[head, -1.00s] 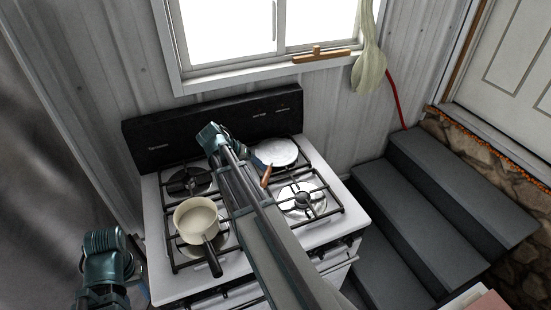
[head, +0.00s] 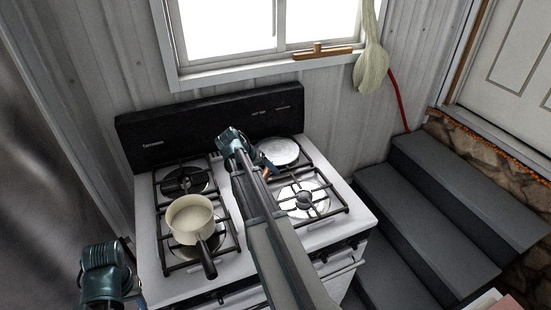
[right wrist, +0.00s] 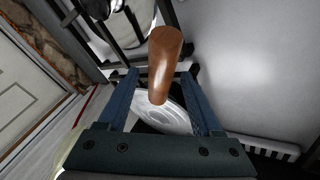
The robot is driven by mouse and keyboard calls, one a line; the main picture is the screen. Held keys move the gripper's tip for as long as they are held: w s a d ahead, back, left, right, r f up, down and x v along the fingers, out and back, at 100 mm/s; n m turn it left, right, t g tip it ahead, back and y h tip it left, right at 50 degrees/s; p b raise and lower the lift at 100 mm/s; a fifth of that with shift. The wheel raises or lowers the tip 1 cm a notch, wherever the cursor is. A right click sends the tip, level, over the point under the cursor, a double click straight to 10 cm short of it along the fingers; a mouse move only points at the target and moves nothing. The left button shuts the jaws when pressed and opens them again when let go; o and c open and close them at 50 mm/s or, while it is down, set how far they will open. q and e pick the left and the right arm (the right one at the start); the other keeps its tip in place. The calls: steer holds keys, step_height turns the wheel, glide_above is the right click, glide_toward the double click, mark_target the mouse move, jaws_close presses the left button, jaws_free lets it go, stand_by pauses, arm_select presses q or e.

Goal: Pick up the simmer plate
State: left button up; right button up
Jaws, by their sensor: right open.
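The simmer plate (head: 278,151) is a round, pale metal disc with a brown wooden handle, lying on the back right burner of the stove. My right gripper (head: 266,162) is over the handle side of the plate, and my arm hides part of the plate and handle in the head view. In the right wrist view the brown handle (right wrist: 164,60) stands between the two open blue fingers of the right gripper (right wrist: 159,82), with the disc beyond. Contact with either finger cannot be made out. A teal part of my left arm shows at lower left; its fingers do not show.
The white stove (head: 340,215) has black grates. A cream saucepan (head: 190,215) with a black handle sits on the front left burner. The front right burner (head: 304,199) is bare. The black backguard (head: 205,125) rises behind. Grey steps (head: 440,215) are at the right.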

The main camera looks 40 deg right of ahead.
steer(key=shift+d+f, duration=0.1)
steer(key=shift+f, duration=0.05)
jaws_close()
stand_by(0.6)
